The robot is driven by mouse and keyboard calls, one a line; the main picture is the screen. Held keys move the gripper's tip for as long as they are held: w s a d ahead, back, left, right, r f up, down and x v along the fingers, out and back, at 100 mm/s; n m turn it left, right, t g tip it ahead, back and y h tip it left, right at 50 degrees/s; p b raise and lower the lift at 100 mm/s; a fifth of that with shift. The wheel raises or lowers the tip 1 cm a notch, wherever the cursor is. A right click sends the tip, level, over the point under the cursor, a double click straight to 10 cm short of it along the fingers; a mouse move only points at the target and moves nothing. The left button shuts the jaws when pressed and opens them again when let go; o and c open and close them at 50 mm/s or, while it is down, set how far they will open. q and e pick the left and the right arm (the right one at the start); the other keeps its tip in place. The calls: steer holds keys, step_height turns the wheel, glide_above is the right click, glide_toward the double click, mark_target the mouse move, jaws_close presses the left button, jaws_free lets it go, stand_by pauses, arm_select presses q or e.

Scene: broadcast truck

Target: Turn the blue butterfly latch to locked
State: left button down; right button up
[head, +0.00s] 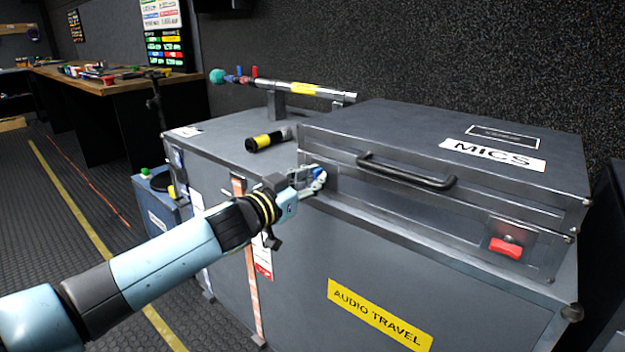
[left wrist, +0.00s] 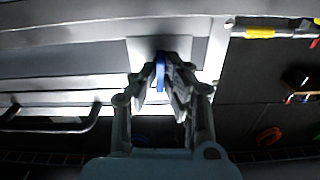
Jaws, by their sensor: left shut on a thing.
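The blue butterfly latch (head: 319,173) is on the front face of the grey case marked MICS (head: 492,155), near its left end. My left gripper (head: 313,180) reaches it from the left in the head view. In the left wrist view my left gripper (left wrist: 161,78) is shut on the blue latch (left wrist: 160,76), which shows as a narrow blue strip between the fingertips, in front of a bright metal plate. The fingers hide part of the latch, and I cannot tell its exact turn. My right gripper is in neither view.
A black handle (head: 407,174) sticks out right of the latch. A red latch (head: 506,248) is at the case's right end. A black and yellow cylinder (head: 268,141) lies on the lower trunk (head: 225,140). A silver tube (head: 315,91) rests on a stand behind.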

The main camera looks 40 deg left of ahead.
arm_select(q)
steer(key=m, duration=0.4)
steer(key=shift+r, duration=0.2)
steer(key=m, duration=0.4)
steer(key=shift+d+m, duration=0.1)
steer(key=shift+m, duration=0.2)
steer(key=m, duration=0.4)
steer(key=shift+m+b, duration=0.3)
steer(key=shift+d+f+m, duration=0.1)
steer(key=shift+m, duration=1.9)
steer(key=c, duration=1.4)
jaws_free()
steer(key=shift+w+f, duration=0.1)
steer(key=shift+w, duration=0.05)
steer(key=shift+c, duration=0.2)
steer(key=shift+b, duration=0.3)
steer(key=shift+f, duration=0.15)
